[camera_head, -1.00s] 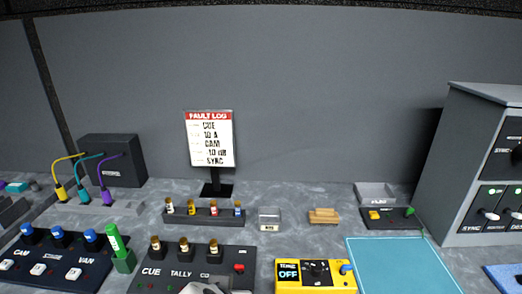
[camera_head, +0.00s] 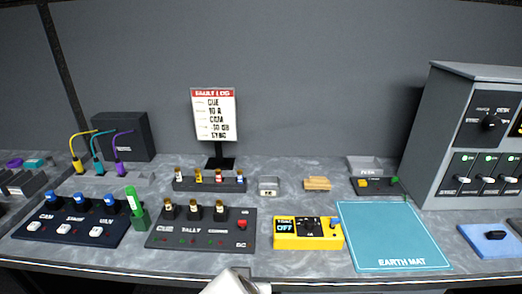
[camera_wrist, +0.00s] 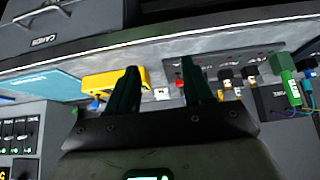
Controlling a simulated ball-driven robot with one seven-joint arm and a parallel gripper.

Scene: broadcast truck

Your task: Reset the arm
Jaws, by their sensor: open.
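My gripper (camera_wrist: 158,90) shows in the wrist view with its two dark fingers spread apart and nothing between them. In that view the fingers lie over the yellow tone box (camera_wrist: 112,84) and the dark cue panel (camera_wrist: 225,72), but I cannot tell how far off they are. In the head view only a pale piece of my arm shows at the bottom edge, below the cue panel (camera_head: 200,228); the fingers are not seen there.
The bench holds a fault log sign (camera_head: 214,115), a yellow tone box (camera_head: 307,233), a blue earth mat (camera_head: 393,236), a cam panel (camera_head: 75,222) and a green marker (camera_head: 133,203). A grey switch cabinet (camera_head: 470,130) stands at the right. The mat is clear.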

